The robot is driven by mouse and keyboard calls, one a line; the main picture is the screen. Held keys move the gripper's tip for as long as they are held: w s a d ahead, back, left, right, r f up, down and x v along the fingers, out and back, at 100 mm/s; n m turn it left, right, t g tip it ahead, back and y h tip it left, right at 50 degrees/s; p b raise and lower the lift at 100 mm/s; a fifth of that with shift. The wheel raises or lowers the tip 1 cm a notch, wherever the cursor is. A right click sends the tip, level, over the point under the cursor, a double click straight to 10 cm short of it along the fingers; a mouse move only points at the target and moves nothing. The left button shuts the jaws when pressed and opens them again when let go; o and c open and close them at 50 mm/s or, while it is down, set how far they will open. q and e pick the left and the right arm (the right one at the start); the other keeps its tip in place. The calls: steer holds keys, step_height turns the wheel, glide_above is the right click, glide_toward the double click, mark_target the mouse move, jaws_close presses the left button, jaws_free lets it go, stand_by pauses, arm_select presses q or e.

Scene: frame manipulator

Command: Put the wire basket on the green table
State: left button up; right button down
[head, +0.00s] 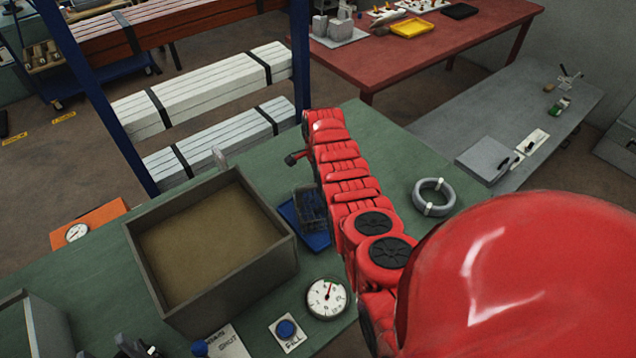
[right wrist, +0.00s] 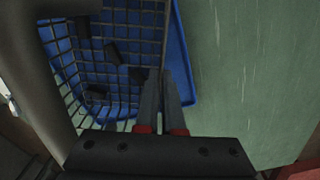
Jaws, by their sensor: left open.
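The wire basket (head: 311,207) is a dark mesh basket standing on or just over a blue tray (head: 318,241) on the green table (head: 388,150). In the right wrist view, the basket (right wrist: 118,50) holds several dark pieces. My right gripper (right wrist: 161,78) has its two fingers close together at the basket's wall; whether they grip it is unclear. In the head view my red right arm hides that gripper and part of the basket. My left gripper (head: 137,347) shows only as dark fingertips, apart, at the bottom edge, away from the basket.
A large grey box (head: 170,312) with a brown inside stands left of the basket. A dial gauge (head: 327,297), a FILL button (head: 286,330) and a blue knob (head: 200,347) are at the front. A grey ring (head: 434,197) lies to the right. Some green surface is clear beyond the arm.

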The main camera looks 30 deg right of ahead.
steer(key=shift+f, duration=0.1)
steer(key=c, duration=1)
jaws_free()
steer(key=shift+c, duration=0.2)
steer(key=shift+r, duration=0.25)
steer(key=shift+w+r, duration=0.1)
steer(key=shift+r, duration=0.35)
step_height(320, 180, up, 11)
steer(key=b, duration=0.1)
